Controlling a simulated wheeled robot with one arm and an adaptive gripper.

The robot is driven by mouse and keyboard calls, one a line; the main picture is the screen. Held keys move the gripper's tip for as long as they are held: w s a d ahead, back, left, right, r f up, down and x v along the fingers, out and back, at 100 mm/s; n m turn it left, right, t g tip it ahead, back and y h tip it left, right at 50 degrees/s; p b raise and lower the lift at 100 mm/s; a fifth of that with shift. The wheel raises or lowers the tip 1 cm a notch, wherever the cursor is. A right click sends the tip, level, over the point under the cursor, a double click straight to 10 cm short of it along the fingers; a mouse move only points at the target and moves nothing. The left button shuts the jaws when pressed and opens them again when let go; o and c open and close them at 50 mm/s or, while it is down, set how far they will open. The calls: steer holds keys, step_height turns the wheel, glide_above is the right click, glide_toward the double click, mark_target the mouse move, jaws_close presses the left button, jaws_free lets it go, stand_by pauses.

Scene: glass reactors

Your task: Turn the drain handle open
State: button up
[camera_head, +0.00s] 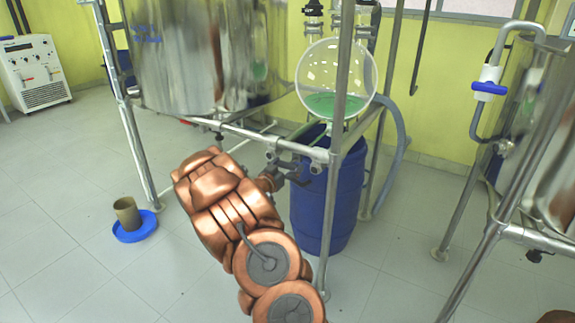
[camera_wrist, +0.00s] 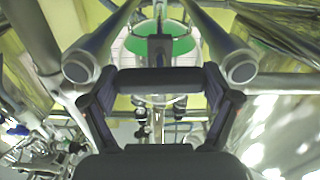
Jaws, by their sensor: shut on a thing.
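The drain handle shows in the wrist view as a dark horizontal bar (camera_wrist: 158,77) with a dark block behind its middle. My gripper (camera_wrist: 160,84) has one finger at each end of this bar and is shut on it. In the head view my gripper (camera_head: 291,173) is at the frame's lower crossbar, in front of the blue drum; the handle is too small and too covered there to make out. The round glass flask (camera_head: 318,72) with green liquid hangs above; its green bottom also shows in the wrist view (camera_wrist: 188,45).
Metal frame posts (camera_head: 335,190) and a crossbar (camera_head: 262,143) stand close around my gripper. A blue drum (camera_head: 345,195) is just behind. A brown cup (camera_head: 126,213) on a blue dish (camera_head: 148,226) stands on the floor at left. Another reactor frame (camera_head: 490,235) is at right.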

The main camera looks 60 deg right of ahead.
steer(key=n+p, duration=0.1)
steer(key=p, duration=0.1)
steer(key=n+p, duration=0.1)
steer(key=p, duration=0.1)
steer(key=shift+r+p, duration=0.35)
steer(key=shift+p, duration=0.05)
steer(key=n+p, duration=0.5)
steer(key=p, duration=0.2)
steer(key=shift+n, duration=0.4)
steer(key=n+p, duration=0.6)
steer(key=shift+w+f, duration=0.1)
steer(key=shift+f, duration=0.1)
steer(key=shift+f+n+p, duration=0.2)
steer(key=shift+n+p, duration=0.85)
steer(key=shift+n, duration=0.45)
steer(key=o, duration=0.9)
